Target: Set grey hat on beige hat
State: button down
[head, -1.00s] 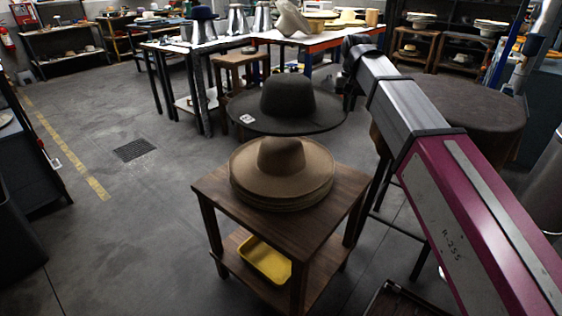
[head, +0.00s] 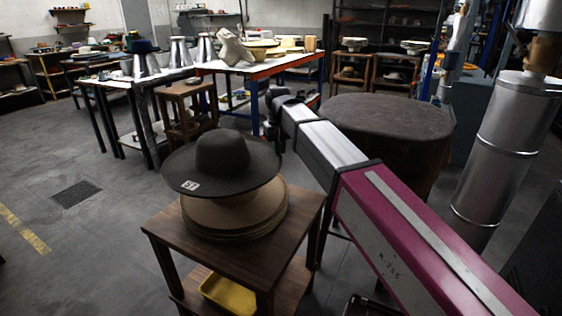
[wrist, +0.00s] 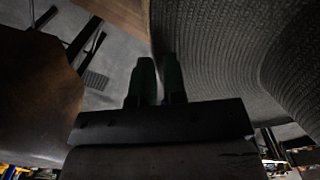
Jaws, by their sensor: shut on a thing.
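The grey hat (head: 222,165), dark with a wide brim and a small white tag, is over the beige hat (head: 236,214) in the head view. Whether the two hats touch cannot be told. In the wrist view my gripper (wrist: 157,65) is shut on the edge of the grey hat's brim, and the hat's ribbed underside (wrist: 212,55) fills the right side. In the head view the gripper is hidden behind the hat.
The stack stands on a small wooden table (head: 175,235) with a yellow tray (head: 228,294) on its lower shelf. A round covered table (head: 385,118) stands to the right, beyond my arm. A long workbench (head: 262,66) is behind. Floor at left is clear.

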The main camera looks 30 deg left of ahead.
jog(key=shift+w+d+f, duration=0.1)
jog(key=shift+w+f, duration=0.4)
jog(key=shift+f, duration=0.5)
jog(key=shift+w+d+f, duration=0.1)
jog(key=shift+w+f, duration=0.45)
jog(key=shift+f, duration=0.45)
jog(key=shift+w+d+f, duration=0.1)
jog(key=shift+w+f, duration=0.4)
jog(key=shift+f, duration=1.05)
jog(key=c, duration=1.2)
grip_release()
notch_tip(320, 180, up, 13)
jog(key=shift+r, duration=0.1)
